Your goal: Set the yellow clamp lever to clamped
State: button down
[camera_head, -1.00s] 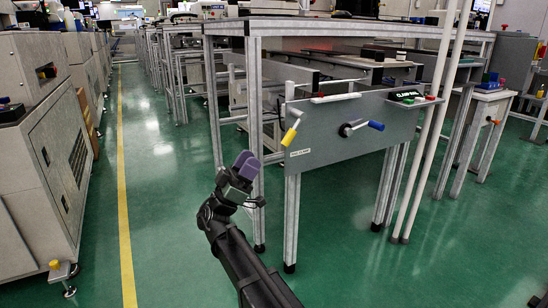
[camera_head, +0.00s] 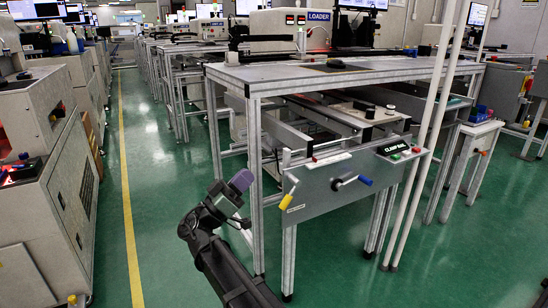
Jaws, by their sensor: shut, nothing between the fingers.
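The yellow clamp lever (camera_head: 287,199) is at the left end of the grey panel (camera_head: 322,190) on the front of the metal bench. Its yellow handle hangs down and slightly left from its pivot. My gripper (camera_head: 238,183) is shut and empty, left of the lever and apart from it.
The bench (camera_head: 340,80) extends behind the panel. White vertical poles (camera_head: 418,160) stand to its right. A machine (camera_head: 45,200) stands at the far left. The green floor (camera_head: 160,190) between is clear, with a yellow line (camera_head: 126,180).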

notch_tip(320, 180, up, 8)
jog(key=d+n+g+y+p, duration=0.25)
jog(key=n+y+p, duration=0.2)
jog(key=p, duration=0.55)
jog(key=n+g+y+p, duration=0.3)
jog(key=n+g+y, duration=0.1)
jog(key=n+y, duration=0.55)
send_near(283, 202)
jog(key=shift+n+h, duration=0.3)
jog(key=b+x, duration=0.3)
jog(key=b, duration=0.1)
jog(key=b+x, duration=0.3)
jog(key=shift+w+f+b, duration=0.25)
jog(key=shift+f+b, duration=0.15)
jog(key=shift+f, duration=0.05)
jog(key=shift+w+d+f, duration=0.15)
jog(key=shift+w+d, duration=0.1)
jog(key=shift+d, duration=0.05)
jog(key=shift+d, duration=0.1)
